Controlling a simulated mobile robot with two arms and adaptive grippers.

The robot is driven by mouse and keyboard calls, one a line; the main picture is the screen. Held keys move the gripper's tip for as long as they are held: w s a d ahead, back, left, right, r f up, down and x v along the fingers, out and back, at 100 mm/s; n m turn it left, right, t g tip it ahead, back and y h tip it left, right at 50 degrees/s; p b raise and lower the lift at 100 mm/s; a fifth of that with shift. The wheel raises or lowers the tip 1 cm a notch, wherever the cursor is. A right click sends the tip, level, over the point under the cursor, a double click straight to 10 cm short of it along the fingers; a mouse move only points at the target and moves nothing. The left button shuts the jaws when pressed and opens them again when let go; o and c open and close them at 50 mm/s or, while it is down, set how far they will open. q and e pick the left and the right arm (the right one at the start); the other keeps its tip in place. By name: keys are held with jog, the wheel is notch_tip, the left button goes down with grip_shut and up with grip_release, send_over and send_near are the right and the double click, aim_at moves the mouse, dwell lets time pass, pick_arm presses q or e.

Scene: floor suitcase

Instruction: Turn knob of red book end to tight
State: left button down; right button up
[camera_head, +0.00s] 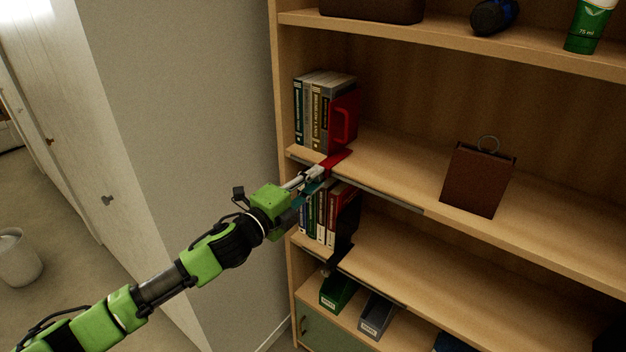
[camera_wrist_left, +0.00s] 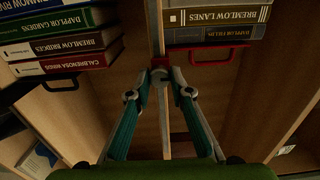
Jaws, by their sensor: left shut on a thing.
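The red book end (camera_head: 346,122) stands upright against the right side of a row of books on the middle shelf. Its red foot (camera_head: 337,158) reaches the shelf's front edge. Its red handle (camera_wrist_left: 222,58) shows in the left wrist view. My left gripper (camera_head: 314,174) is at that front edge, just below the foot. My right gripper is not in view.
A black book end (camera_head: 346,218) holds books on the shelf below, close under my gripper. A brown box with a ring (camera_head: 478,180) stands further right on the middle shelf. Green and grey bins (camera_head: 376,315) sit lower. A wall (camera_head: 200,120) is at the left.

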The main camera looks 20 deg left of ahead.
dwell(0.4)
pick_arm(q)
jog(key=c, duration=1.8)
grip_release()
jog(key=shift+c, duration=0.2)
jog(key=v, duration=1.2)
